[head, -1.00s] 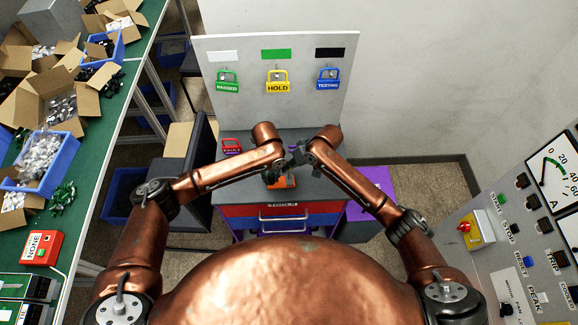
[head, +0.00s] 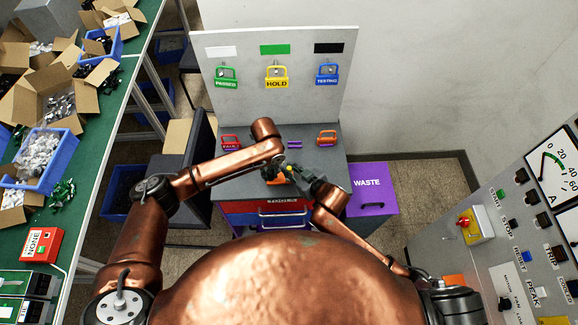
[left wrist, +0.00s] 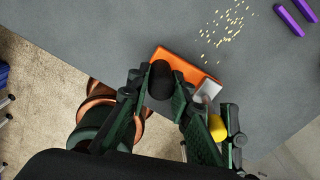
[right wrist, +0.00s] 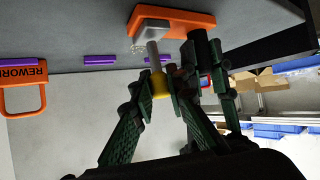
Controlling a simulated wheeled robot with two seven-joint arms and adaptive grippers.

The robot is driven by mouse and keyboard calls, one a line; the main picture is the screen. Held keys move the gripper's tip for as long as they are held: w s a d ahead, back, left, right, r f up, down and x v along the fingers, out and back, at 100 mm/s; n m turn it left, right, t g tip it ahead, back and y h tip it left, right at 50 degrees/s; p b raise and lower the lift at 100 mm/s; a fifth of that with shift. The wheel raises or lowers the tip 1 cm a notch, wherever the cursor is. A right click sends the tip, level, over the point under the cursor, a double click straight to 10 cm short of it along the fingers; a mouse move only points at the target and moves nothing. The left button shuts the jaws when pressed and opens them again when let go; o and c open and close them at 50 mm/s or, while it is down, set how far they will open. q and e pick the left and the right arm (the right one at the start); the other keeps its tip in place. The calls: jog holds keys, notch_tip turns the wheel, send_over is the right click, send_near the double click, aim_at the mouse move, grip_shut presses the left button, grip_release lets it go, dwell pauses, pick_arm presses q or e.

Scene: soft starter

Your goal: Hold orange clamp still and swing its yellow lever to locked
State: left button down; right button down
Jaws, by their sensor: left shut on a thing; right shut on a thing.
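The orange clamp (left wrist: 178,60) lies on the grey bench top; in the head view it is mostly hidden under my grippers. My left gripper (left wrist: 158,85) is shut on a black upright part at the clamp's end. The clamp's lever shows in the right wrist view as a pale shaft with a yellow grip (right wrist: 159,86), standing out from the clamp. My right gripper (right wrist: 160,92) is shut on this yellow grip. The yellow grip also shows in the left wrist view (left wrist: 217,128), right of my left gripper. In the head view both grippers are close together.
Purple bars (head: 295,143) and an orange REWORK padlock tag (head: 326,138) are on the bench behind the clamp. A red tag (head: 231,142) is at its left. A purple WASTE bin (head: 370,190) stands right of the bench. The tag board (head: 240,110) rises behind.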

pick_arm(q)
jog(key=shift+s+d, duration=0.1)
pick_arm(e)
jog(key=s+n+t, duration=0.1)
jog(key=t, duration=0.1)
jog(key=s+f+t+y, duration=0.1)
jog(key=t, duration=0.1)
jog(key=shift+s+n+t, duration=0.1)
jog(key=shift+n+t, duration=0.3)
jog(key=shift+s+y, duration=0.1)
jog(key=shift+y, duration=0.2)
jog(key=c, duration=1.9)
grip_release()
jog(key=v, duration=1.2)
jog(key=shift+f, duration=0.1)
